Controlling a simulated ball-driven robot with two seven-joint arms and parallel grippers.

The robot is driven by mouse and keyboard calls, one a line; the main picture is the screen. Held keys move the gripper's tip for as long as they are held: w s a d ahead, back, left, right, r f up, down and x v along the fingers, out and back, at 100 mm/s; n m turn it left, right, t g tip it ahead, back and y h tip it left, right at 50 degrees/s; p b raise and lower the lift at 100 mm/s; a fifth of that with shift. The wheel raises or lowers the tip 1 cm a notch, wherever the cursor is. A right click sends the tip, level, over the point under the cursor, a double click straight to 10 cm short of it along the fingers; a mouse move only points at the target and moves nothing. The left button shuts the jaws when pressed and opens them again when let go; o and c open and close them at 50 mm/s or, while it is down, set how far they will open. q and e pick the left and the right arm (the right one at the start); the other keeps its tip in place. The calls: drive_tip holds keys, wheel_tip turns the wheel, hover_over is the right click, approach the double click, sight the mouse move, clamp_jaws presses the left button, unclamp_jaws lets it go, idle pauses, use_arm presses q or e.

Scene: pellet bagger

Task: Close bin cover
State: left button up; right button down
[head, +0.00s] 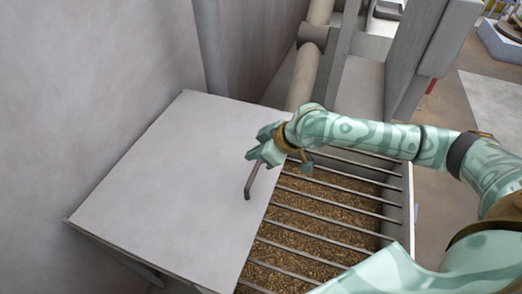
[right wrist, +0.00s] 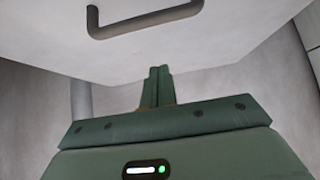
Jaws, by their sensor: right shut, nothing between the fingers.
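The bin cover (head: 150,170) is a flat pale grey panel over the left part of the bin; it also fills the top of the right wrist view (right wrist: 215,50). Its bent grey bar handle (head: 249,184) stands near its right edge and shows at the top of the right wrist view (right wrist: 145,22). The right part of the bin (head: 408,190) is uncovered, with brown pellets (head: 305,228) under several metal bars. My right gripper (head: 254,154) is at the handle's far end; its fingers (right wrist: 157,88) are shut, empty and apart from the handle in the wrist view. My left gripper is out of view.
A grey wall (head: 90,75) rises along the left, with a vertical pipe (head: 209,45) behind the cover. Grey machine framing (head: 425,45) stands behind the bin.

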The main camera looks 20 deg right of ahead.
drive_tip(key=b, duration=0.2)
hover_over(242, 176)
wheel_tip(242, 176, down, 5)
drive_tip(key=shift+s+r, duration=0.1)
drive_tip(key=shift+f, duration=0.4)
drive_tip(key=shift+s+d, duration=0.9)
drive_tip(key=shift+s+d+f, duration=0.1)
drive_tip(key=shift+s+d, duration=0.25)
